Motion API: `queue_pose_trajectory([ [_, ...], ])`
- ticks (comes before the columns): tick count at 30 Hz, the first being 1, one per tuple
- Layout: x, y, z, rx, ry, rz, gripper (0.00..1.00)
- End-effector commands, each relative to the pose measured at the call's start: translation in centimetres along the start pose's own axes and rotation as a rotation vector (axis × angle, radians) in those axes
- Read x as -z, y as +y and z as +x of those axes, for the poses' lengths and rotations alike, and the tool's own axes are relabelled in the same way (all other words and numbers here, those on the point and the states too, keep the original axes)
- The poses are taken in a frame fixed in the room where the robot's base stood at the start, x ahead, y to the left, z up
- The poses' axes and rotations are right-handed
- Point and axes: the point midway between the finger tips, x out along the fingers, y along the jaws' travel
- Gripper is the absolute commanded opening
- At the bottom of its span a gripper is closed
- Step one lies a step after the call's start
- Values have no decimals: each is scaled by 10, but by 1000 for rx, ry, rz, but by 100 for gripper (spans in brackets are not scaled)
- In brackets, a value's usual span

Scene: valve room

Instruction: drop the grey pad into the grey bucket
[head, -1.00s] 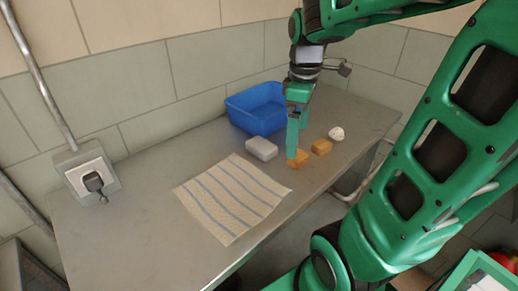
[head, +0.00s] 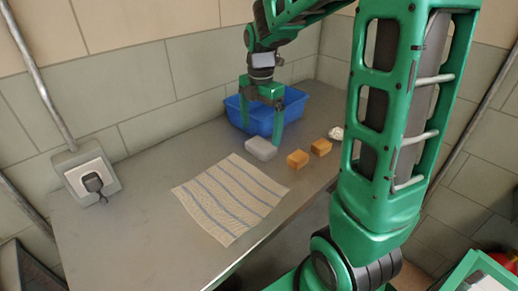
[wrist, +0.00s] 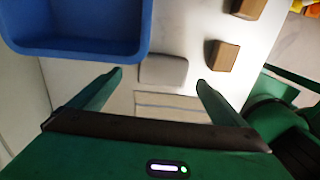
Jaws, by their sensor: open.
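The grey pad (head: 261,149), a light grey rounded block, lies on the metal bench in front of the blue tub. It also shows in the wrist view (wrist: 163,71), lying between the lines of my two fingers. My gripper (head: 261,136) is open and empty, pointing down above the pad, with a finger toward each end of it. In the wrist view my gripper (wrist: 160,77) is spread wider than the pad; I cannot tell whether it touches. I see no grey bucket in either view.
A blue tub (head: 292,102) stands right behind the pad, close to my gripper. Two orange-brown blocks (head: 298,159) (head: 321,147) and a white crumpled lump (head: 336,132) lie to the right. A striped cloth (head: 230,198) lies in front. The bench's left part is clear.

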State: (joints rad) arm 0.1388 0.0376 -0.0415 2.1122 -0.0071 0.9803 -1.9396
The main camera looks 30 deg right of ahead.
Motion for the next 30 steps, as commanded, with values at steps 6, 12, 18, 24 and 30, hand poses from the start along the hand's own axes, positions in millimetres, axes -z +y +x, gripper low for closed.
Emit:
queue_pose_trajectory([
  [6, 0, -2, 15, 2, 1, 1, 96],
  [12, 1, -5, 43, 2, 1, 2, 96],
  [18, 0, -5, 57, 0, 0, 2, 96],
  [24, 0, -4, 57, -1, 0, 2, 96],
  [30, 0, -4, 57, -1, 0, 2, 52],
])
